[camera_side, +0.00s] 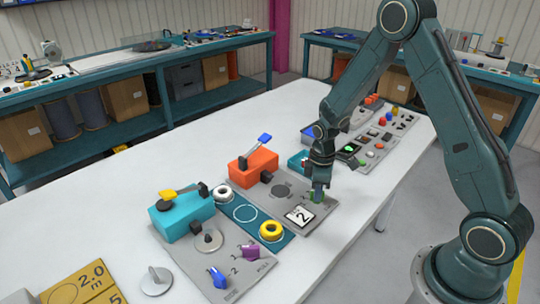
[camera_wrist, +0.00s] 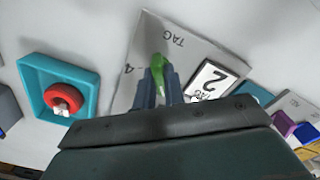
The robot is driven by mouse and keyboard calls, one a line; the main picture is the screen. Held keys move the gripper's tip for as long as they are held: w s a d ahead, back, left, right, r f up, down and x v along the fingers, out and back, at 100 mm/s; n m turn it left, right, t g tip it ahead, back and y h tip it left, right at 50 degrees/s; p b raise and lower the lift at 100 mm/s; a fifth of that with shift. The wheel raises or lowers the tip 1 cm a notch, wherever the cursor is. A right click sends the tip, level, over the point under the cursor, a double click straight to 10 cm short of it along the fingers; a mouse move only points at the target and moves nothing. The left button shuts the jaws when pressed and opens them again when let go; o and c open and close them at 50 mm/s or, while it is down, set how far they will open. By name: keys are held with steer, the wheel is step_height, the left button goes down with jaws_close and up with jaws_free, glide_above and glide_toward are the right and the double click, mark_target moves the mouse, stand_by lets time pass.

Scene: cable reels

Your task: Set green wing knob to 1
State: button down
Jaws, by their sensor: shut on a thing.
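The green wing knob (camera_wrist: 158,65) sits on a grey panel (camera_wrist: 151,32) printed with "TAG" and a "4". My gripper (camera_wrist: 160,84) is shut on the knob, with one finger on each side of it in the wrist view. In the side view my gripper (camera_side: 318,188) points down over the panel, and a little green of the knob (camera_side: 317,197) shows at the fingertips. The fingers hide the knob's lower part. I cannot tell which number the knob points at, and no "1" beside it is readable.
A white card marked "2" (camera_side: 300,215) lies beside the knob. An orange box with a blue lever (camera_side: 254,166) and a cyan box with a yellow lever (camera_side: 181,216) stand to the left. Blue (camera_side: 217,277) and purple (camera_side: 249,252) knobs are nearer.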

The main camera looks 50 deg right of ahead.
steer(key=n, duration=0.4)
steer(key=shift+n, duration=0.4)
steer(key=c, duration=1.5)
jaws_free()
steer(key=shift+r, duration=3.5)
